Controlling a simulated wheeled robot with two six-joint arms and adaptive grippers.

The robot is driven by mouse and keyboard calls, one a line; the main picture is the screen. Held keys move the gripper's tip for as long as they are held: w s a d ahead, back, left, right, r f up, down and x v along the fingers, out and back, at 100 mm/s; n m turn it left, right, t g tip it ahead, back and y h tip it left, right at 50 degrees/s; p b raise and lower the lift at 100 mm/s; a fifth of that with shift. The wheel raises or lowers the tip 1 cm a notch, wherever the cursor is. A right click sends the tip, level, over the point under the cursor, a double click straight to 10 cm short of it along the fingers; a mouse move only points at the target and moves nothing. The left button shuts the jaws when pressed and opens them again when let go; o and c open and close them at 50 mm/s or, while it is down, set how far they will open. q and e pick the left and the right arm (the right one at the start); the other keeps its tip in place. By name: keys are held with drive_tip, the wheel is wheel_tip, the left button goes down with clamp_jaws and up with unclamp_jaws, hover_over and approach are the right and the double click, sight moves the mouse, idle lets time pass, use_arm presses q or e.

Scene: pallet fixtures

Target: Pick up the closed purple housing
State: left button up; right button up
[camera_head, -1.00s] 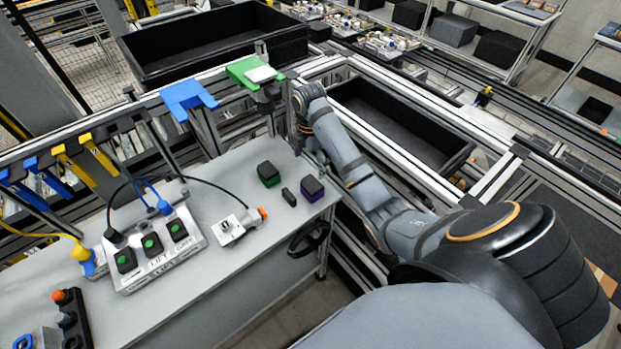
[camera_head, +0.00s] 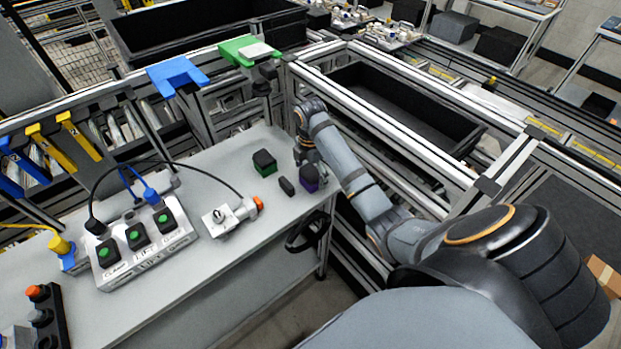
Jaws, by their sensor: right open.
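The purple housing (camera_head: 309,179) has a black top and a purple lower part, and stands on the grey table near its right edge. My right gripper (camera_head: 308,164) points down right at the housing and partly covers its top. Its fingers are small and dark here, open, and I cannot tell whether they touch the housing. My left gripper is not in view.
A green housing (camera_head: 264,163) with a black top and a small black block (camera_head: 286,186) stand close to the left. A white connector device (camera_head: 230,215) and a button box (camera_head: 140,240) lie further left. A black bin (camera_head: 400,110) is behind my right arm.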

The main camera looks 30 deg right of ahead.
drive_tip(key=c, duration=1.3)
drive_tip(key=shift+r, duration=0.1)
drive_tip(key=shift+c, duration=0.2)
